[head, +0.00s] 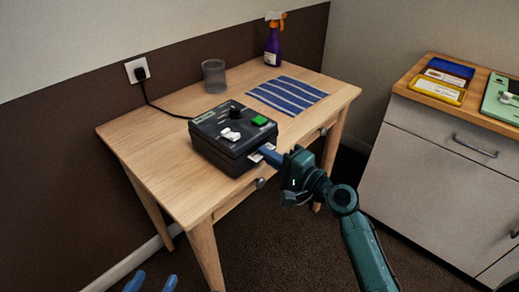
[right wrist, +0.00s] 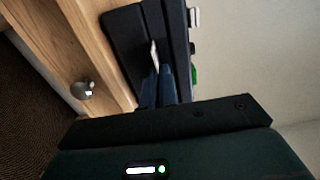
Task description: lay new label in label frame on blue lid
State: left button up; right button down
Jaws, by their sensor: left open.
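The new label (right wrist: 154,53) is a thin white piece at the front of the black box-shaped device (head: 234,137) on the wooden table. My right gripper (head: 268,153) is at the device's front edge. Its blue fingers are close together, with the label between their tips in the right wrist view (right wrist: 158,80); the label's far end is hidden by the device. The blue lid (head: 453,66) lies on the cabinet at the right, behind a yellow lid. Its label frame is too small to make out. My left gripper (head: 151,283) is open and empty at the bottom left.
The yellow lid (head: 428,92) and a green device (head: 497,104) also sit on the cabinet. The table (head: 160,143) holds a striped blue cloth (head: 288,95), a grey cup (head: 214,76) and a purple spray bottle (head: 272,48). Dark floor separates table and cabinet.

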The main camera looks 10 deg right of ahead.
jog(key=shift+v, duration=2.5)
